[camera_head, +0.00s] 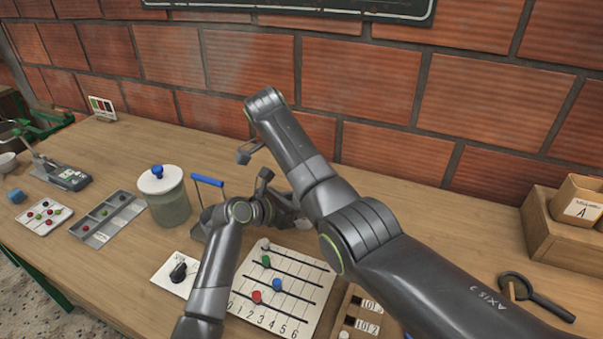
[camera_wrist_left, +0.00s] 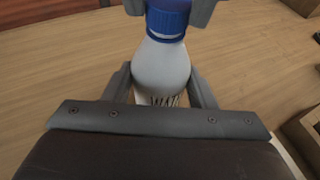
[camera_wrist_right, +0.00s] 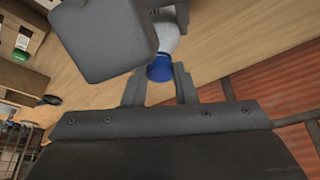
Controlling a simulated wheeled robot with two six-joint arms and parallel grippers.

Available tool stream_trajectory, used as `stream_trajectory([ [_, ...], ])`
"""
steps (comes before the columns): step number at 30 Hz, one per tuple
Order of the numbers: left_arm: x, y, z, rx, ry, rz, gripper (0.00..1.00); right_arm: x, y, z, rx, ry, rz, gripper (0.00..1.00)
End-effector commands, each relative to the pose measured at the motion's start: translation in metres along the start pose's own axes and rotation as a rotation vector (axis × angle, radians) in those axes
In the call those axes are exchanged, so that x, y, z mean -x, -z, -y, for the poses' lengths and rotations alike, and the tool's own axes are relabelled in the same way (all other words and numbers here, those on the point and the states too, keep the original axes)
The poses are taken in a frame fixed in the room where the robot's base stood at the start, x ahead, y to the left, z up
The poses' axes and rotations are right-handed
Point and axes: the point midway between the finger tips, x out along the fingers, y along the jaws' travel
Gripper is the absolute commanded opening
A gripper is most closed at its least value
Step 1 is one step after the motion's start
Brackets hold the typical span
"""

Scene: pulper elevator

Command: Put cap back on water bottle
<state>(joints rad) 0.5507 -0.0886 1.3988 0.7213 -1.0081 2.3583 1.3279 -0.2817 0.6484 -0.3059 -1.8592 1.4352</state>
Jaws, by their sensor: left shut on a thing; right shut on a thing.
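The white water bottle (camera_wrist_left: 160,68) is in the left wrist view, its body between the fingers of my left gripper (camera_wrist_left: 163,85), which is shut on it. The blue cap (camera_wrist_left: 168,18) is at the bottle's neck, in line with it. I cannot tell whether it is fully seated. In the right wrist view the cap (camera_wrist_right: 160,68) sits between the fingers of my right gripper (camera_wrist_right: 160,76), shut on it, with the white bottle (camera_wrist_right: 166,38) beyond. In the head view my arms hide the bottle and cap.
A lidded jar (camera_head: 168,205) with a blue knob stands left of my arms. A numbered board (camera_head: 300,268) with colored pieces lies in front. A magnifier (camera_head: 540,297) and wooden boxes (camera_head: 570,215) are at right. The brick wall (camera_head: 380,80) closes the back.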

Motion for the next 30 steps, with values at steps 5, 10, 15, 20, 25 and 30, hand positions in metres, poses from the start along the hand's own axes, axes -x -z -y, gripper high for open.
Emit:
stream_trajectory([
  [5,-0.0004,-0.0001,0.0014,-0.002,0.004,0.000,0.00,0.0011,0.0010,0.0013,-0.099,-0.032,-0.003,0.04],
  [10,-0.0004,0.0000,0.0015,-0.001,0.004,0.000,0.00,0.0010,0.0008,0.0011,-0.116,-0.038,-0.003,0.04],
  [15,-0.0004,0.0001,0.0014,0.000,0.004,0.000,0.00,0.0010,0.0008,0.0010,-0.114,-0.037,-0.002,0.04],
  [20,-0.0004,0.0001,0.0013,0.000,0.003,0.000,0.00,0.0009,0.0007,0.0009,-0.113,-0.038,-0.002,0.45],
  [25,-0.0004,0.0001,0.0011,0.000,0.003,0.000,0.00,0.0006,0.0006,0.0006,-0.112,-0.039,-0.002,0.47],
  [30,-0.0003,0.0001,0.0009,0.000,0.003,0.000,0.00,0.0025,0.0014,0.0007,-0.112,-0.039,-0.002,0.47],
])
